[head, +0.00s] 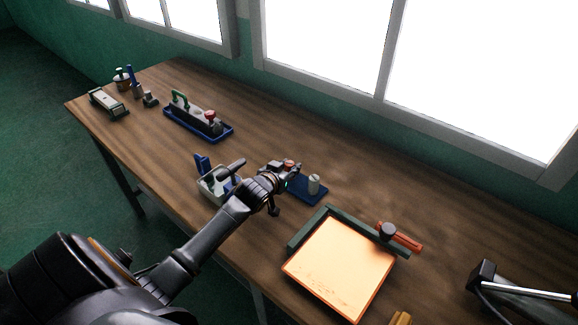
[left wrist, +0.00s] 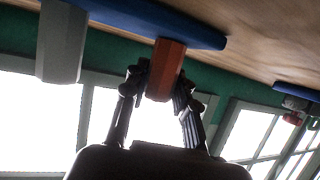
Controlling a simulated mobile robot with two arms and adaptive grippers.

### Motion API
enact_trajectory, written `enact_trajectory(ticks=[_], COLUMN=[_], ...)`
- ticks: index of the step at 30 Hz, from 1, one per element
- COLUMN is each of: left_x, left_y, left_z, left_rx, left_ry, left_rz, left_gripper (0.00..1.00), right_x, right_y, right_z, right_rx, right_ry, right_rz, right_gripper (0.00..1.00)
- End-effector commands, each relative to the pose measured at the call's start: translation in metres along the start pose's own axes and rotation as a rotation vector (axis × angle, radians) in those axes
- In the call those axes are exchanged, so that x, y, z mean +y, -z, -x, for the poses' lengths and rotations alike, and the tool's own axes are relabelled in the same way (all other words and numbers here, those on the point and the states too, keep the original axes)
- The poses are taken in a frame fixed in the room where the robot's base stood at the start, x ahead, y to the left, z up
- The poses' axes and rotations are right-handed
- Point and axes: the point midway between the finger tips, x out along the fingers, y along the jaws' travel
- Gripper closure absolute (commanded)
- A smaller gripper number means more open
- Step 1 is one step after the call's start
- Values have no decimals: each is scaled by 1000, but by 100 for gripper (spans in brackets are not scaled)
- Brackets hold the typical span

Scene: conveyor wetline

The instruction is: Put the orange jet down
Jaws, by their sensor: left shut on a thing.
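The orange jet (left wrist: 166,68) is a faceted orange-red piece between the two fingers of my left gripper (left wrist: 160,85). In the left wrist view, which is upside down, its far end meets or overlaps the edge of a blue plate (left wrist: 150,17); I cannot tell whether it rests on it. In the head view my left gripper (head: 288,172) is over the left end of the blue plate (head: 311,196), and a bit of the orange jet (head: 289,162) shows at it. A pale grey jet (head: 314,184) stands upright on the plate. My right gripper is not in view.
A grey holder with blue parts (head: 211,184) stands left of my gripper. A glowing orange-framed panel (head: 343,265) with a green edge bar lies to the right. A blue tray with tools (head: 201,119) is further back. Bare wood lies behind the plate.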

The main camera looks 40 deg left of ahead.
Motion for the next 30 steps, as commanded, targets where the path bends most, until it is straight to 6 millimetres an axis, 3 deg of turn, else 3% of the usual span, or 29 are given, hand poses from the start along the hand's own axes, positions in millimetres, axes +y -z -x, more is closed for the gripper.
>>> enact_trajectory(ticks=[6,7,10,22,30], left_x=[0,0,0,0,0], left_y=[-3,-3,-2,0,-2], left_z=[-1,-1,-1,3,46], left_rx=[-1,-1,-1,-1,-1], left_ry=[1,1,1,0,0], left_rz=[0,0,0,-1,-1], left_gripper=[100,70,50,50,50], right_x=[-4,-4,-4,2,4], right_y=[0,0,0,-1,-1], right_z=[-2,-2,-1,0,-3], right_rx=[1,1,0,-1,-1], right_ry=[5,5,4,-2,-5], right_rz=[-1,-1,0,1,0], right_gripper=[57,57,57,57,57])
